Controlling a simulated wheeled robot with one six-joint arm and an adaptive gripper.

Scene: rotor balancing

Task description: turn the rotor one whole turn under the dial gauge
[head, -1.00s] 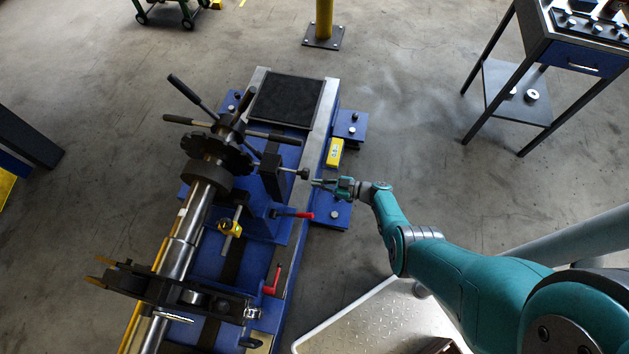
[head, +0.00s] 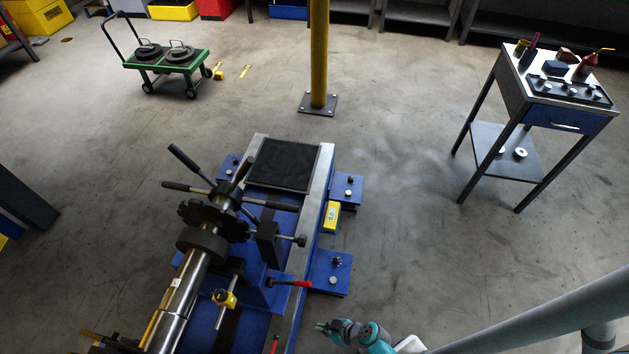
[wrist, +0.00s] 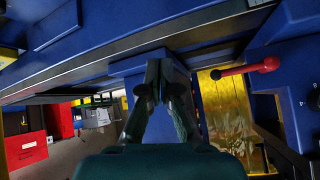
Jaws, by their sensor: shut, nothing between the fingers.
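The rotor (head: 190,290) is a bright steel shaft with dark discs, lying across the blue machine bed (head: 318,200) at the lower left of the head view. Several dark bar handles (head: 190,188) stick out around its far end. A small yellow instrument on a rod (head: 224,298), perhaps the dial gauge, stands beside the shaft; its face is not readable. My gripper (head: 322,327) is at the bottom of the head view, right of the bed and apart from the rotor. In the wrist view my gripper (wrist: 161,72) is shut and empty, in front of blue metalwork.
A red-handled lever (head: 290,283) sticks out from the bed near my gripper; a red lever also shows in the wrist view (wrist: 250,68). A yellow box (head: 331,216) sits at the bed's side. A yellow post (head: 319,60), green cart (head: 165,62) and tool table (head: 510,80) stand beyond. Floor between is clear.

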